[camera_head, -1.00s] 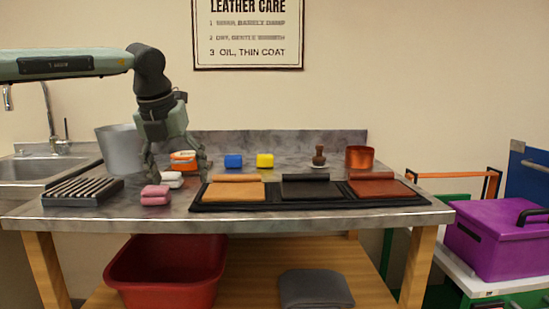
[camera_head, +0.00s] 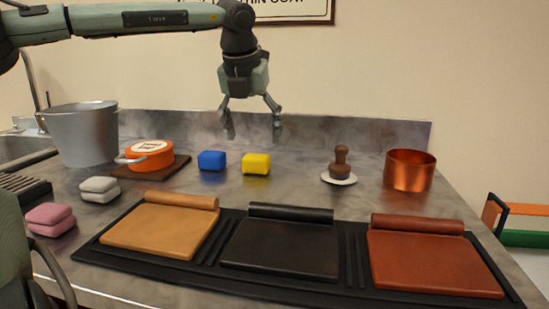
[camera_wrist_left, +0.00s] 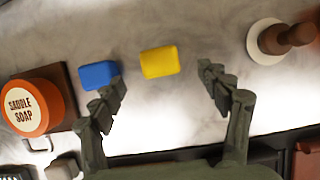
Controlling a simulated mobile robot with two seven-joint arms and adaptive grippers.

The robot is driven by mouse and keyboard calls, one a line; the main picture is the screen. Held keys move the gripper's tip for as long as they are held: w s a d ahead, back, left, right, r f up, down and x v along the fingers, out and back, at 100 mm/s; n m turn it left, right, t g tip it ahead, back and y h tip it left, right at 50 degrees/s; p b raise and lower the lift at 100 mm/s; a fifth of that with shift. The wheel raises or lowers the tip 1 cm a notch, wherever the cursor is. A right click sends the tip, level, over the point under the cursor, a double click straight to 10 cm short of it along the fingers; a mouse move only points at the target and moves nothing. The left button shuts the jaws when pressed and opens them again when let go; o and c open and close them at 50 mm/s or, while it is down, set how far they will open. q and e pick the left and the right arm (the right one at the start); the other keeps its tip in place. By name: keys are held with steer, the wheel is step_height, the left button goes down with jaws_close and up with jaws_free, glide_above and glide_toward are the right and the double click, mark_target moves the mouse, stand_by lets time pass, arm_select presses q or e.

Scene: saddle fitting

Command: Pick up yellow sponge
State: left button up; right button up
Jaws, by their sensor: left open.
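The yellow sponge (camera_head: 256,163) is a small block lying on the grey metal worktop, just right of a blue sponge (camera_head: 212,160). My left gripper (camera_head: 254,136) is open and empty, with its fingers pointing down above the yellow sponge. In the left wrist view the yellow sponge (camera_wrist_left: 158,62) lies between and beyond the two spread fingers of my left gripper (camera_wrist_left: 160,85). The blue sponge (camera_wrist_left: 100,75) lies close by the left finger there. My right gripper is not in view.
An orange saddle soap tin (camera_head: 150,155) on a dark board and a metal bucket (camera_head: 84,135) stand left. A brown-handled tool (camera_head: 340,162) and a copper pot (camera_head: 409,172) stand right. A black tray (camera_head: 345,262) with leather pieces lies in front. White (camera_head: 100,189) and pink (camera_head: 50,219) sponges lie left.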

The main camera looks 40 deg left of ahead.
mark_target(255, 156)
arm_select(q)
steer(key=x, duration=0.6)
steer(key=shift+s+f, duration=0.3)
steer(key=shift+w+f, duration=0.15)
steer(key=shift+f, duration=0.3)
steer(key=shift+w, duration=0.1)
steer(key=c, duration=1.1)
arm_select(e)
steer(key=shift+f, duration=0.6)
arm_select(q)
steer(key=shift+c, duration=0.3)
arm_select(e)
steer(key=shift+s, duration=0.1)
